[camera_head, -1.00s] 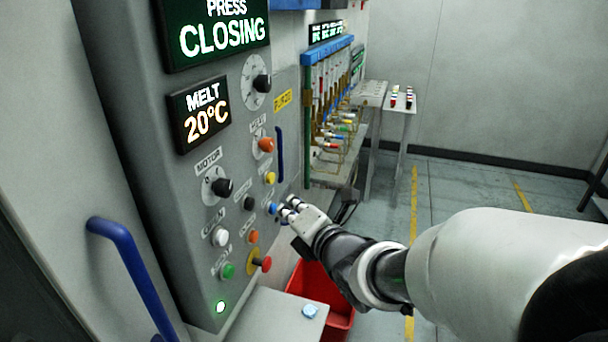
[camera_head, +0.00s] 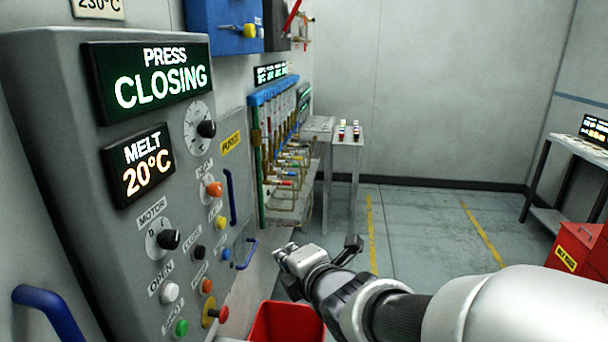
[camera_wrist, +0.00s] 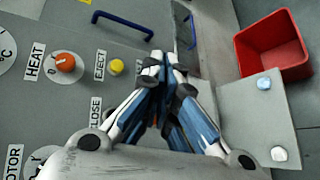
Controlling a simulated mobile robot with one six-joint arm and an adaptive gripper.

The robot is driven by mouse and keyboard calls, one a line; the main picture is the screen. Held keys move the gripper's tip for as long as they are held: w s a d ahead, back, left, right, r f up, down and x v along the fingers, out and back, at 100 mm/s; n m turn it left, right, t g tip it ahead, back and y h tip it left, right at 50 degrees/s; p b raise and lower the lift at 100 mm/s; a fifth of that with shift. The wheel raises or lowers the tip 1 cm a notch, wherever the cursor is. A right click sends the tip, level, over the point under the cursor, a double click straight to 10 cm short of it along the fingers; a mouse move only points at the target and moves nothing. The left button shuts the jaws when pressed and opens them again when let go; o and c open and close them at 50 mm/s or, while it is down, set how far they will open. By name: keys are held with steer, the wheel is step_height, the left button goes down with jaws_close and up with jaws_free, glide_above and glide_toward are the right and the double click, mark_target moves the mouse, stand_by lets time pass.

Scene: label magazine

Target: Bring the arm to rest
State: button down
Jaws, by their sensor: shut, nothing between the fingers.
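My gripper (camera_head: 284,254) is in front of the grey press panel (camera_head: 60,130), to the right of its lower buttons in the head view. It is apart from the blue button (camera_head: 226,254) and holds nothing. In the wrist view my gripper (camera_wrist: 163,66) has its fingers drawn together, with the panel behind them. My arm reaches in from the lower right. The panel's screens read "PRESS CLOSING" (camera_head: 152,78) and "MELT 20°C" (camera_head: 138,165).
A red bin (camera_head: 287,324) stands below my gripper; it also shows in the wrist view (camera_wrist: 272,45). Blue handles (camera_head: 230,197) stick out from the panel. A pipe rack (camera_head: 285,150) and small table (camera_head: 345,140) stand behind. The floor to the right is largely open.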

steer(key=s+d+m+g+h, duration=0.1)
steer(key=s+d+m+h, duration=0.4)
steer(key=d+m, duration=0.6)
steer(key=s+d+f+m+g, duration=0.1)
steer(key=s+d+m+g, duration=0.1)
steer(key=s+m, duration=0.3)
steer(key=s+d+f+m+g+h, duration=0.1)
steer(key=s+d+m, duration=0.4)
steer(key=s, duration=0.5)
steer(key=s+d+f+m+g, duration=0.2)
steer(key=s+d+m+g, duration=0.1)
steer(key=s+m, duration=0.2)
steer(key=shift+s+d+f+h, duration=0.2)
steer(key=shift+s+f+h, duration=0.1)
steer(key=shift+s, duration=0.95)
